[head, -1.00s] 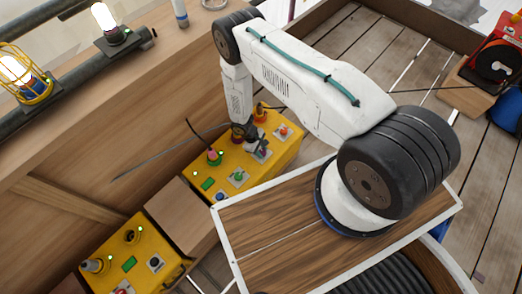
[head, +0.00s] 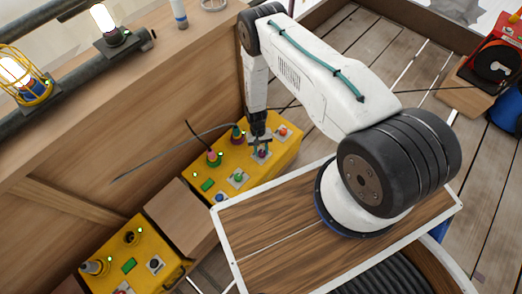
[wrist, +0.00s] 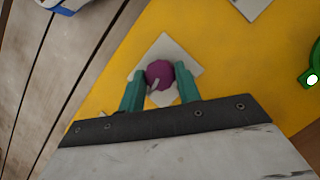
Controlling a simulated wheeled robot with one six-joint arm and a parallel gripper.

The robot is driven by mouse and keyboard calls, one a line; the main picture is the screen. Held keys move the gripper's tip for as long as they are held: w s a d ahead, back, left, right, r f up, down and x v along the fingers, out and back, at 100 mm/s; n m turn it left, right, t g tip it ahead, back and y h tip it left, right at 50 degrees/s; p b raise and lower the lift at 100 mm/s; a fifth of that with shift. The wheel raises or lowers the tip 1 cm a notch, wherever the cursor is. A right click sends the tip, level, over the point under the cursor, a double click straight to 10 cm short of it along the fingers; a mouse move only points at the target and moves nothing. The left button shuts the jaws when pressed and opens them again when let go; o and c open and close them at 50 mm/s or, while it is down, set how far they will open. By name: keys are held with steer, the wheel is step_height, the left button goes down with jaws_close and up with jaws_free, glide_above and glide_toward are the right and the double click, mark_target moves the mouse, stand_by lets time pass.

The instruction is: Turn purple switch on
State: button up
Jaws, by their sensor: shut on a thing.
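The purple switch (wrist: 159,75) is a round purple knob with a light pointer mark, on a pale square plate (wrist: 190,58) fixed to the yellow control box. In the wrist view my gripper (wrist: 160,84) has its two green fingers on either side of the knob, shut on it. In the head view my gripper (head: 261,143) reaches down over the yellow control box (head: 283,156), and the purple knob is mostly hidden under the fingers.
A green knob (head: 238,176), a red-orange knob (head: 283,130) and a pink-topped lamp (head: 213,156) sit close by on the same box. A second yellow box (head: 112,252) stands at lower left. A wooden wall (head: 150,120) rises behind the boxes.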

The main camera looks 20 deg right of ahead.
steer(key=shift+d+m+y, duration=0.15)
steer(key=shift+m+y, duration=0.35)
steer(key=shift+m, duration=0.8)
steer(key=o, duration=1)
steer(key=shift+c, duration=0.2)
steer(key=v, duration=0.7)
steer(key=shift+r, duration=0.4)
steer(key=shift+d, duration=0.15)
